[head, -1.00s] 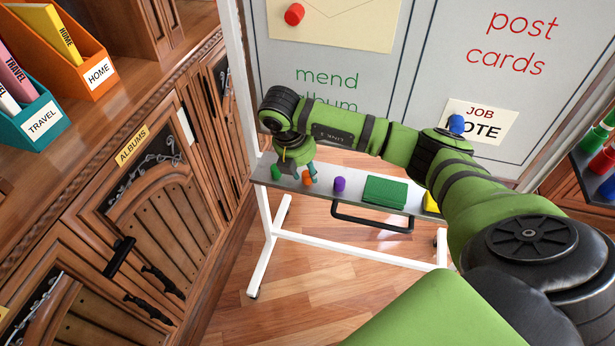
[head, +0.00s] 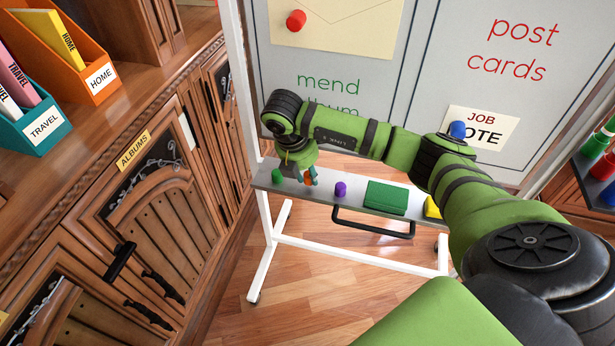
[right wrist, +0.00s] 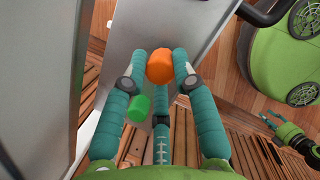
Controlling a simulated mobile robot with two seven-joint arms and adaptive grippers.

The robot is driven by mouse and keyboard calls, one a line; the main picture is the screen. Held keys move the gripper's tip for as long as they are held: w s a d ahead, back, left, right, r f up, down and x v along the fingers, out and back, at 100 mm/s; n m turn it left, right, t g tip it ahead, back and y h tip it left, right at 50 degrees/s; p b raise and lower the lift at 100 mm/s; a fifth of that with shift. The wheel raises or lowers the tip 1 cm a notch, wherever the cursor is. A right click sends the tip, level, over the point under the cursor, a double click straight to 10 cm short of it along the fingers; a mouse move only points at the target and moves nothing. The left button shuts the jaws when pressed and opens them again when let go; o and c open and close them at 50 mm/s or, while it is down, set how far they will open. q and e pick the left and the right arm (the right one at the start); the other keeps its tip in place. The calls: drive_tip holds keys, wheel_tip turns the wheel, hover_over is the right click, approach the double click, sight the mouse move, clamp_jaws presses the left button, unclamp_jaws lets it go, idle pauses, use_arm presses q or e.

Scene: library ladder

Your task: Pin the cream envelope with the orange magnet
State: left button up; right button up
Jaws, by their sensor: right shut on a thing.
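The orange magnet (right wrist: 160,66) is between the teal fingers of my right gripper (right wrist: 162,68), which is shut on it. In the head view my right gripper (head: 311,177) is low over the left part of the whiteboard tray (head: 325,194), its fingers hiding most of the magnet. The cream envelope (head: 350,38) is on the whiteboard at the top, cut off by the picture edge. A red magnet (head: 296,19) sits on its left part. My left gripper (right wrist: 271,119) shows small at the right of the right wrist view; its finger opening is unclear.
The tray also holds a green magnet (head: 277,176), a purple magnet (head: 340,188), a green eraser block (head: 386,197) and a yellow thing (head: 432,207). A blue magnet (head: 457,129) is on the job note (head: 490,135). A wooden cabinet (head: 140,200) stands close on the left.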

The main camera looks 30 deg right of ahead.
wheel_tip(320, 180, up, 8)
drive_tip(key=shift+f+p, duration=0.1)
drive_tip(key=shift+p, duration=0.2)
drive_tip(key=shift+r, duration=0.35)
wheel_tip(320, 180, up, 5)
drive_tip(key=p, duration=0.4)
hover_over(307, 174)
use_arm(q)
wheel_tip(307, 174, up, 4)
drive_tip(key=shift+w+a+f, duration=0.1)
use_arm(e)
drive_tip(key=shift+f, duration=0.1)
